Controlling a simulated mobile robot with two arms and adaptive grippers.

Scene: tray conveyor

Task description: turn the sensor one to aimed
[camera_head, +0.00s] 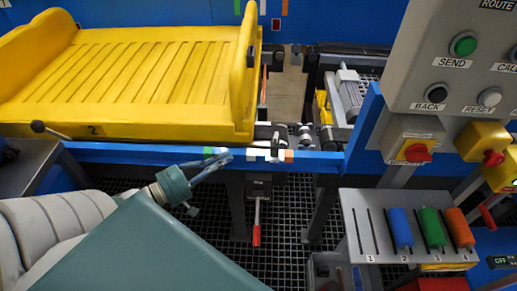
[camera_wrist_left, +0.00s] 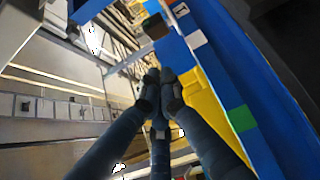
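My left gripper (camera_head: 222,160) reaches in from the left, just in front of the blue conveyor rail (camera_head: 330,162). Its fingers lie close together and point right toward small dark fittings (camera_head: 278,147) on the rail. In the left wrist view the fingertips (camera_wrist_left: 161,82) meet, with no object seen between them. A small dark block (camera_wrist_left: 155,27) is beyond them beside the blue rail, near a plate marked 1 (camera_wrist_left: 180,10). I cannot tell for sure which fitting is sensor one, or how it is turned. My right gripper is not in view.
A yellow tray (camera_head: 120,130) marked 2 lies on the conveyor behind the gripper. A red-handled lever (camera_head: 256,235) hangs below the rail. On the right are a grey button panel (camera_head: 430,60), red knobs (camera_head: 417,153) and a numbered rack (camera_head: 365,205) with coloured cylinders.

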